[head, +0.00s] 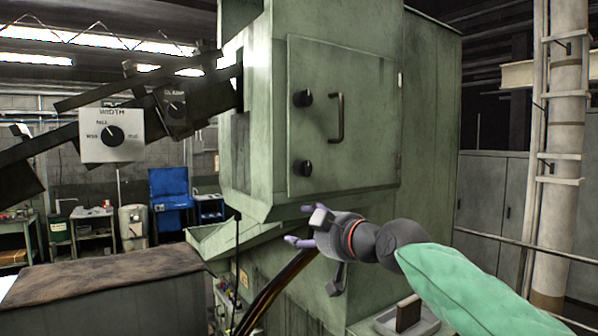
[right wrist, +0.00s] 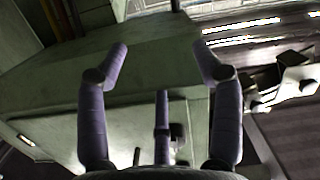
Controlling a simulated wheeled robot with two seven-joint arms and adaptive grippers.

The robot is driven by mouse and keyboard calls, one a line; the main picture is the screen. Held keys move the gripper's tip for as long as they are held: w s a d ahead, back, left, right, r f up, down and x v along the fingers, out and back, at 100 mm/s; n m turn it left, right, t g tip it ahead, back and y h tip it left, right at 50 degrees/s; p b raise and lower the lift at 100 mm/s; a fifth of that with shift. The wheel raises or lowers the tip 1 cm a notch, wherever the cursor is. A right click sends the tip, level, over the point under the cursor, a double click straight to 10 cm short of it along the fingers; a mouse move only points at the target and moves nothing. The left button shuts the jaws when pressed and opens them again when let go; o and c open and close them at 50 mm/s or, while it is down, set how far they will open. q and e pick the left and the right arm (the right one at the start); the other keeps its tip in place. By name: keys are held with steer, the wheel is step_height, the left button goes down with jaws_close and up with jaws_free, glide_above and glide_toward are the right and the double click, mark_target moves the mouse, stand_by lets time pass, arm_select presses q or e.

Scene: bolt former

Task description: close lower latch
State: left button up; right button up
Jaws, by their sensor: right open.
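The lower latch (head: 304,168) is a dark round knob at the lower left edge of the green machine door (head: 365,130) in the head view. The matching upper latch (head: 302,98) sits above it. The door appears flush with the cabinet. My right gripper (head: 298,226) is below the lower latch, apart from it, with its purple fingers spread and empty. In the right wrist view my right gripper (right wrist: 162,62) is open in front of green machine panels; I cannot tell there which dark part is the lower latch. My left gripper is out of view.
A vertical handle (head: 337,118) sticks out of the door right of the latches. A sloping green ledge (head: 235,236) juts out below the cabinet, close to my right gripper. A width dial panel (head: 112,134) is at the left. The space before the door looks clear.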

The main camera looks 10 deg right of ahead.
steer(key=n+t+p, duration=0.1)
steer(key=t, duration=0.1)
glide_toward(309, 169)
steer(key=w, duration=0.1)
steer(key=shift+y, duration=0.3)
steer(key=p+x, duration=0.3)
steer(key=x, duration=0.5)
steer(key=shift+w+a+p, duration=0.2)
steer(key=shift+w+p, duration=0.05)
steer(key=shift+p, duration=0.1)
steer(key=m+p, duration=0.4)
steer(key=m, duration=0.1)
steer(key=shift+r, duration=0.25)
steer(key=shift+f+m+p, duration=0.1)
steer(key=shift+m+p, duration=0.3)
steer(key=shift+m, duration=0.2)
steer(key=m, duration=0.1)
steer(key=m+p, duration=0.1)
steer(key=m, duration=0.1)
steer(key=shift+w+f, duration=0.15)
steer(key=shift+f, duration=0.05)
steer(key=shift+m, duration=0.9)
